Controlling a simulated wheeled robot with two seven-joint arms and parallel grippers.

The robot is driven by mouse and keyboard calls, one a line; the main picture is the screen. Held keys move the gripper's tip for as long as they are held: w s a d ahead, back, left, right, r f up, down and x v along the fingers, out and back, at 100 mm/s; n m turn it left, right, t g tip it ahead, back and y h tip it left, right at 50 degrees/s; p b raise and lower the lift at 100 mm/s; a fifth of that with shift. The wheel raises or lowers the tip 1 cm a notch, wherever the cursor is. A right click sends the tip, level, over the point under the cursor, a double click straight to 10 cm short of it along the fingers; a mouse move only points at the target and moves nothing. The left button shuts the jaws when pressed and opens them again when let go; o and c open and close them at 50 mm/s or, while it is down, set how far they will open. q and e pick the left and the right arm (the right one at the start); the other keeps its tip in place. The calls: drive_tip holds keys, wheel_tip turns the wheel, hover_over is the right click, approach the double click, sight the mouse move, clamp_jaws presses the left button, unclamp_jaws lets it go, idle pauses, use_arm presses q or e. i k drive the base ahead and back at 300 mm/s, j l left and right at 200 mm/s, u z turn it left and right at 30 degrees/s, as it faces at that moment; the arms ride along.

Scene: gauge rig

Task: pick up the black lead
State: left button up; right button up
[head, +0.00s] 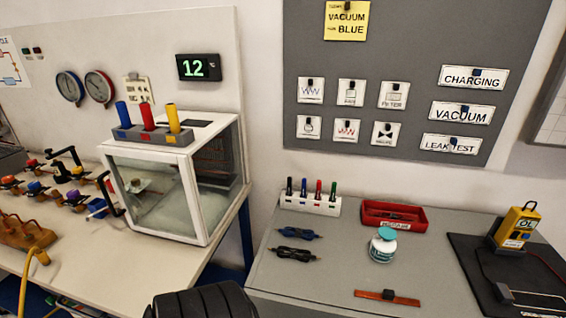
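A black lead (295,254), bundled into a short dark coil, lies on the grey bench at its left side. A blue lead (297,234) of similar shape lies just behind it, apart from it. Neither of my grippers is in view. A dark ribbed shape, cut off by the bottom edge, stands in front of the gap between the benches; I cannot tell what it is.
A yellow meter (516,228) stands on a black mat (475,258). A glass-sided box (170,190) stands left.

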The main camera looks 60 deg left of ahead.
sight(294, 253)
drive_tip(key=u, duration=1.85)
